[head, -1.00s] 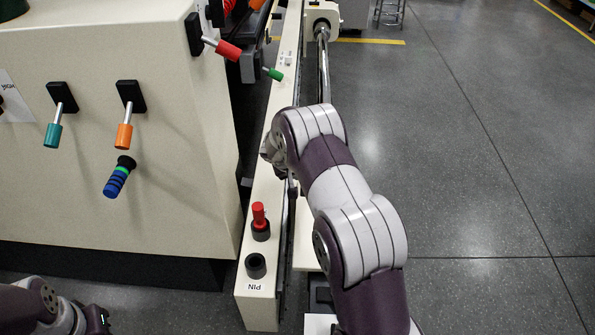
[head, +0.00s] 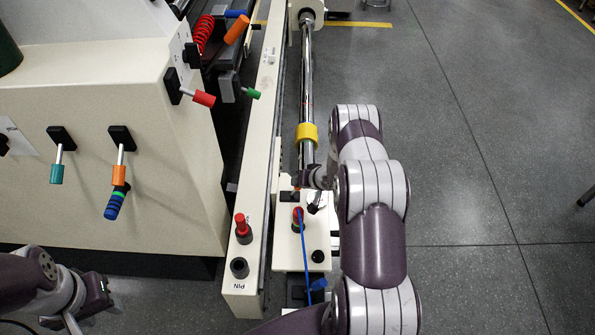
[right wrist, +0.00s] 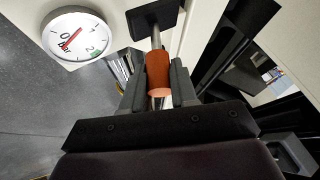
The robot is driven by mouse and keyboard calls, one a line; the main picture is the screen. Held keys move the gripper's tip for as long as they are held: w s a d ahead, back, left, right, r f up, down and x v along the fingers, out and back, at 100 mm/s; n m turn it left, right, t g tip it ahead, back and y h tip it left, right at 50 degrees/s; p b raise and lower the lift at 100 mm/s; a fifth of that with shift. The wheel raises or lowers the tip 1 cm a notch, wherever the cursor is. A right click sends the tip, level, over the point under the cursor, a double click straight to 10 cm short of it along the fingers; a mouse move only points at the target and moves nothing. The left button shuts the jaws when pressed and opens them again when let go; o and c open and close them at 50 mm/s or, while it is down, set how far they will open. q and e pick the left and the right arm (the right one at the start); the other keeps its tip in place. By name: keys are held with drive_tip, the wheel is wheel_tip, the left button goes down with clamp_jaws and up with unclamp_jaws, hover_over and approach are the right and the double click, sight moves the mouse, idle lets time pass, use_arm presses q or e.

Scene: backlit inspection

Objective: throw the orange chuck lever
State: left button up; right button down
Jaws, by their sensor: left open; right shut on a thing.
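In the right wrist view, my right gripper (right wrist: 160,90) is shut on the orange chuck lever (right wrist: 158,72), around its orange grip. The lever's metal rod runs from the grip to a black mounting plate (right wrist: 152,18). In the head view my right gripper (head: 310,198) is beside the pale control panel, partly hidden by my right arm, and the lever is hardly visible there. My left gripper (head: 104,298) is open and empty at the lower left, apart from the machine.
A round gauge (right wrist: 76,36) is beside the held lever. Other levers are a second orange one (head: 118,175), a teal one (head: 57,174), a red one (head: 203,98) and a green one (head: 253,93). A red pin (head: 241,226) stands on the rail.

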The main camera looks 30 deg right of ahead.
drive_tip(key=shift+s+d+f+t+y, duration=0.25)
drive_tip(key=shift+s+f+t+y, duration=0.05)
drive_tip(key=shift+f, duration=0.05)
idle(0.4)
drive_tip(key=c, duration=0.9)
unclamp_jaws()
drive_tip(key=p+v, duration=0.2)
drive_tip(key=v, duration=1)
drive_tip(key=shift+s+d+r+p, duration=0.2)
drive_tip(key=shift+s+p, duration=0.05)
drive_tip(key=shift+p, duration=0.05)
